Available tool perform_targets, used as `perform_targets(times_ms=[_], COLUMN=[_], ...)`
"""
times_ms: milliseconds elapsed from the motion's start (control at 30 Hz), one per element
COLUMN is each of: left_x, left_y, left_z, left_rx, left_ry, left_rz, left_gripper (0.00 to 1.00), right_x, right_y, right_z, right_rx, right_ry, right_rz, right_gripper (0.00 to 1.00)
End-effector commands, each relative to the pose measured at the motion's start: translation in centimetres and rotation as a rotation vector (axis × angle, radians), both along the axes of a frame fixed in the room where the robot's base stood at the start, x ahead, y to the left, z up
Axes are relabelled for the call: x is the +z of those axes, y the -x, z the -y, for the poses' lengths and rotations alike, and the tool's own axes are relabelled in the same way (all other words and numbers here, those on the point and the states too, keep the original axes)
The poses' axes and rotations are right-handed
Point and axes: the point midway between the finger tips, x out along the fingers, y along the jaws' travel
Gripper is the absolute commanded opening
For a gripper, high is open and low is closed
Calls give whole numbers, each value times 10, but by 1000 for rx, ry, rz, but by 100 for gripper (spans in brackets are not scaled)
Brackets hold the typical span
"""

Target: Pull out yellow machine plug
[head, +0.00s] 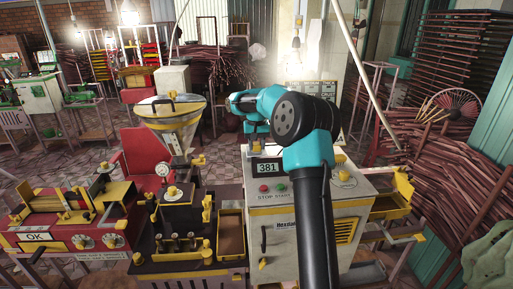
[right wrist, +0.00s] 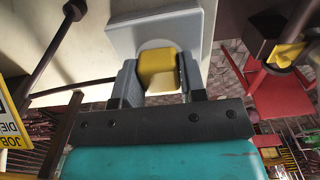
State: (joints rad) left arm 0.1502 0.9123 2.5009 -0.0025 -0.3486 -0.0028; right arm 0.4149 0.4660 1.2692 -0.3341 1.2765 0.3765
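The yellow plug (right wrist: 157,68) sits in a grey square socket plate (right wrist: 202,28) on a cream surface in the right wrist view. My right gripper (right wrist: 160,76) has its two grey fingers on either side of the plug, close against it, so it looks shut on it. The plug is still at the plate. In the head view my right arm reaches over the cream machine (head: 300,225) with the 381 display; its elbow and forearm hide the fingers and plug there. My left gripper is in neither view.
A dark machine with a hopper (head: 168,110) and a red-and-yellow machine (head: 65,215) stand to the left. A red chair (head: 145,150) is behind them. A yellow tray (head: 388,206) is at the right, near piled sticks (head: 445,170).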

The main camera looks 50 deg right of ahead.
Motion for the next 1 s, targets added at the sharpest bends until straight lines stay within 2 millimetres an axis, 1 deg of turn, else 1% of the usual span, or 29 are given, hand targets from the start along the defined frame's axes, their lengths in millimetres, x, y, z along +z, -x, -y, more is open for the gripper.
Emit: perform_targets(times_ms=[33, 300, 367, 567, 1000], left_x=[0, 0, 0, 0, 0], left_y=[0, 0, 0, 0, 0], left_z=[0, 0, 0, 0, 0], left_rx=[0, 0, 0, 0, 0], left_ry=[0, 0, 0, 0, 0], left_rz=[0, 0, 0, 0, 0], left_gripper=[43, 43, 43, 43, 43], right_x=[0, 0, 0, 3, 16], right_y=[0, 0, 0, 0, 0], right_z=[0, 0, 0, 0, 0], right_rx=[0, 0, 0, 0, 0], right_ry=[0, 0, 0, 1, 0], right_rz=[0, 0, 0, 1, 1], right_gripper=[30, 4, 0, 0, 0])
